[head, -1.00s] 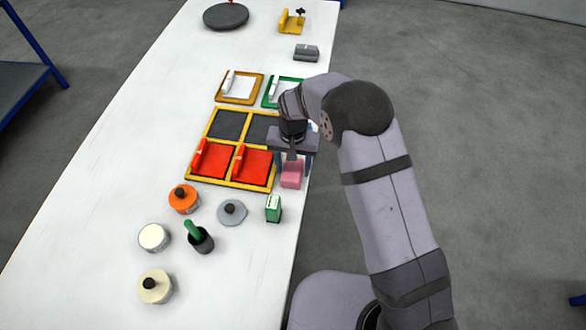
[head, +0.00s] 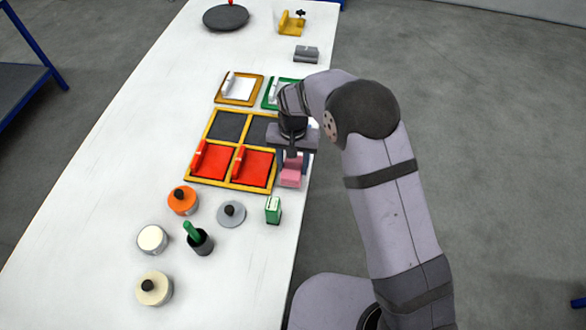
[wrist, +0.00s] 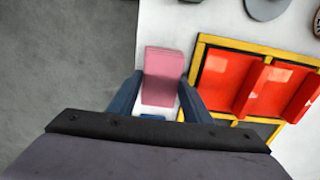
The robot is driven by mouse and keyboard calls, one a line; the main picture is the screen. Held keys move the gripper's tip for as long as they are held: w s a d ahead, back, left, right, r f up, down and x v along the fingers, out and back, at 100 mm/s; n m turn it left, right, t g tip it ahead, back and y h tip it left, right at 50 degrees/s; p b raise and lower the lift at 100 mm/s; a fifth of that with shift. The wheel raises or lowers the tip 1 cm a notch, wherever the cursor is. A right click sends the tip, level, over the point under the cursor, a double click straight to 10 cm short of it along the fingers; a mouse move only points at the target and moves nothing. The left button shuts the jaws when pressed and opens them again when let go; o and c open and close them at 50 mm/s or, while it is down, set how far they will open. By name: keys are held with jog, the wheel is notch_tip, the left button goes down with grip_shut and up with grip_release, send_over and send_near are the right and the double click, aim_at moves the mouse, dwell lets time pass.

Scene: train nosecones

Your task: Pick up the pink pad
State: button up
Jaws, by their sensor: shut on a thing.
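The pink pad (head: 290,172) is a small block at the right edge of the white table, just right of the yellow-framed tray. My gripper (head: 291,155) is above it, pointing down. In the wrist view the pink pad (wrist: 163,76) lies between the two blue-grey fingers of my gripper (wrist: 160,100), and the gripper is shut on it. The fingers cover part of the pad's sides. I cannot tell whether the pad is off the table.
The yellow-framed tray (head: 236,147) with two red pieces (head: 252,167) stands close on the left. A green block (head: 273,210) and a grey disc (head: 231,213) with a knob are in front. The table's right edge is close by.

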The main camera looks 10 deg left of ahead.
aim_at(292, 167)
notch_tip(292, 167, up, 8)
jog(key=shift+r+b, duration=0.1)
jog(key=shift+b, duration=1.15)
jog(key=o, duration=0.4)
jog(key=shift+c, duration=1.3)
jog(key=shift+a, duration=0.15)
jog(key=s+a+n+p, duration=0.3)
jog(key=s+a, duration=0.5)
jog(key=a, duration=0.6)
jog(key=s+a+n+p, duration=0.4)
jog(key=s+a, duration=0.5)
jog(key=a, duration=0.4)
jog(key=s+a+n, duration=0.1)
jog(key=s+a, duration=0.2)
jog(key=s, duration=0.2)
jog(key=s+a+n+p, duration=0.1)
jog(key=s+a, duration=0.2)
jog(key=s, duration=0.2)
jog(key=shift+s, duration=0.3)
